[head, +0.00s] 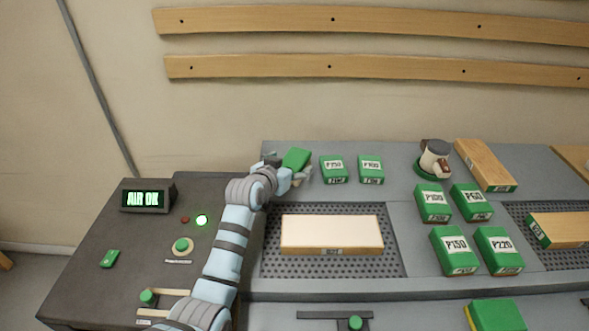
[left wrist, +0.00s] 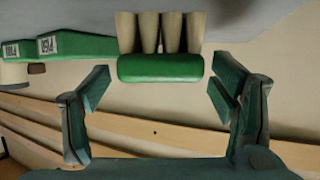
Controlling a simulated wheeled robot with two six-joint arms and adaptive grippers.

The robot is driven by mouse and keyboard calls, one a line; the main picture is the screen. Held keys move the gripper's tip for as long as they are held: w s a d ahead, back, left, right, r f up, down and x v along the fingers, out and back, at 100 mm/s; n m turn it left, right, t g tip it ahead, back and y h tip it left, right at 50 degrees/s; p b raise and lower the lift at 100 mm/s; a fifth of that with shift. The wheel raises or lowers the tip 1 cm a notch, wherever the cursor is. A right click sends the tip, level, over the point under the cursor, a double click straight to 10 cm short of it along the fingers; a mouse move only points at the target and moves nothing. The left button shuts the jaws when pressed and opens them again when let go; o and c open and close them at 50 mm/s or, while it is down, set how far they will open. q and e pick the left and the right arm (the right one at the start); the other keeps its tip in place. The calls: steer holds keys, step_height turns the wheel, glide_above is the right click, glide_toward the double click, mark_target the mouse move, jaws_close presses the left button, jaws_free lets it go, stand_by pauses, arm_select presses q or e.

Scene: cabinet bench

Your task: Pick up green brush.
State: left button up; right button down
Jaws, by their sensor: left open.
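The green brush (head: 297,158) is at the back left of the bench, beside the labelled green blocks. In the left wrist view its green back (left wrist: 160,68) and thick beige bristles (left wrist: 160,32) show between my fingers. My left gripper (head: 289,168) is at the brush, its jaws apart. In the left wrist view the fingers of my left gripper (left wrist: 163,88) stand open on either side of the brush, with gaps on both sides. Part of the brush is hidden by the gripper in the head view. My right gripper is not in view.
Green blocks labelled P150 (head: 334,168) and P100 (head: 370,168) stand just right of the brush. A wooden board (head: 331,234) lies on the perforated mat (head: 290,268) in front.

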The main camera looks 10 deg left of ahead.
mark_target(290, 164)
arm_select(q)
steer(key=b+x, duration=0.1)
steer(key=x, duration=0.3)
steer(key=shift+w, duration=0.1)
steer(key=shift+r, duration=0.1)
steer(key=c, duration=1.4)
